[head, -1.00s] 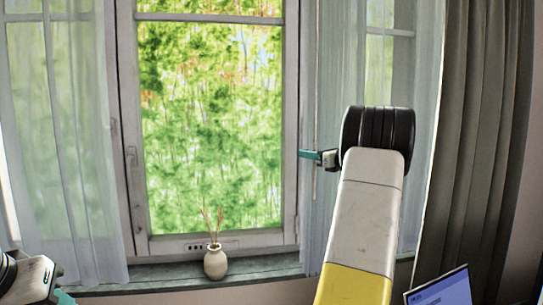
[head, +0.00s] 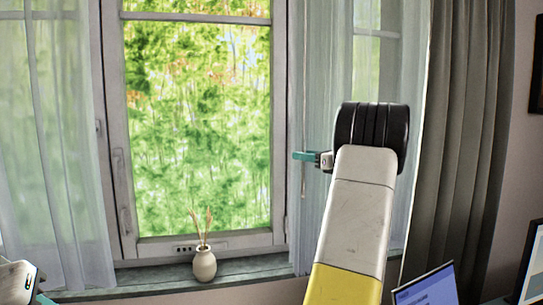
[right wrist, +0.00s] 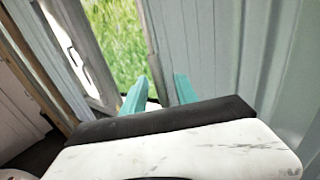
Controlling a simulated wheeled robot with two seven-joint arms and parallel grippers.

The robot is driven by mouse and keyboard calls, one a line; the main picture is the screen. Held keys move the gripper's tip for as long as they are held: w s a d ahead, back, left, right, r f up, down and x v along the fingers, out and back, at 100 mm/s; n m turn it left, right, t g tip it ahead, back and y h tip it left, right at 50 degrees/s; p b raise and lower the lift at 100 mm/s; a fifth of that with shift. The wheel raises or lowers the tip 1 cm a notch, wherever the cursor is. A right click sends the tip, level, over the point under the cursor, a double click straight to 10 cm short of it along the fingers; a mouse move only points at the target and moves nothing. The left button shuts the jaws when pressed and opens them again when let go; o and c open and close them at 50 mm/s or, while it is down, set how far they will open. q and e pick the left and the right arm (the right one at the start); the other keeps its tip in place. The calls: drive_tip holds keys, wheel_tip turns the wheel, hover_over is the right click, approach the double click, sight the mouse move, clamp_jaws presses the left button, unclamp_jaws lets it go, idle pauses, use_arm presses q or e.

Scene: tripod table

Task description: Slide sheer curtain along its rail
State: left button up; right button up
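The right sheer curtain (head: 318,80) hangs over the right side of the window, and the left sheer curtain (head: 45,150) hangs at the left. A thin pull wand (head: 304,100) hangs along the right sheer's inner edge. My right gripper (head: 298,156) is at that edge, its teal fingertips overlapping the wand's lower part. In the right wrist view the teal fingers (right wrist: 160,92) are spread apart, with no cloth clearly between them. My left gripper (head: 42,298) is cut off at the lower left corner, so its fingers are mostly hidden. The rail is out of view.
A small white vase with dry sticks (head: 204,263) stands on the windowsill (head: 150,278). A dark grey curtain (head: 455,150) hangs at the right. A laptop (head: 428,288) and another screen (head: 533,275) are at the lower right. The window's middle is uncovered.

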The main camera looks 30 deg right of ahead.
drive_tip(key=v, duration=0.4)
drive_tip(key=shift+s, duration=0.1)
idle(0.4)
